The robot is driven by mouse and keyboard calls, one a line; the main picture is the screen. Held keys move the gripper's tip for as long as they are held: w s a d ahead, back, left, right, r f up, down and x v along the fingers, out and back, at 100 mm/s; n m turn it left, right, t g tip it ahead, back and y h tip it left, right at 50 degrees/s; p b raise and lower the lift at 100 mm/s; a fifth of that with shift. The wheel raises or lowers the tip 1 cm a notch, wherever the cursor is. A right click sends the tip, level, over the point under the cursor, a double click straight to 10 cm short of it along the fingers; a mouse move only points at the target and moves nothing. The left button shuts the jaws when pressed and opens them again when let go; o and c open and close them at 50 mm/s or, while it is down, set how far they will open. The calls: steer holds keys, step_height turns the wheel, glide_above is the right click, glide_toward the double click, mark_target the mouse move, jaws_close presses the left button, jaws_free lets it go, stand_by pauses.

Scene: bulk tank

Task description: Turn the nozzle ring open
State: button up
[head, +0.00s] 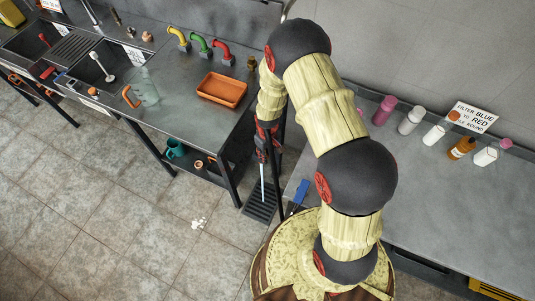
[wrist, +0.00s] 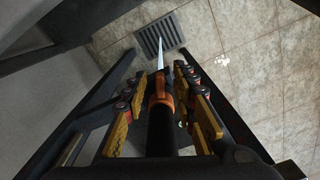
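The nozzle shows in the wrist view as a black barrel (wrist: 161,128) with an orange ring (wrist: 161,92) near its tip. A thin pale stream (wrist: 161,54) runs from the tip toward the floor drain, and this stream also shows in the head view (head: 262,183). My gripper (wrist: 165,88) has its yellow-padded fingers spread on both sides of the nozzle, with visible gaps to the ring. In the head view my gripper (head: 266,143) hangs beside the sink bench's right end; the nozzle there is mostly hidden by it.
The drain grate (head: 260,207) lies in the floor below. The steel sink bench (head: 175,105) stands left, holding an orange tray (head: 222,90) and a clear jug (head: 146,88). A counter with bottles (head: 461,148) stands right. Dark bench legs flank my gripper closely.

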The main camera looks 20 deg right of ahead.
steer(key=shift+c, duration=1)
jaws_close()
steer(key=shift+w+d+n, duration=0.2)
steer(key=shift+d+n, duration=0.2)
steer(key=shift+n, duration=0.7)
steer(key=shift+o, duration=1)
jaws_free()
steer(key=shift+r, duration=0.1)
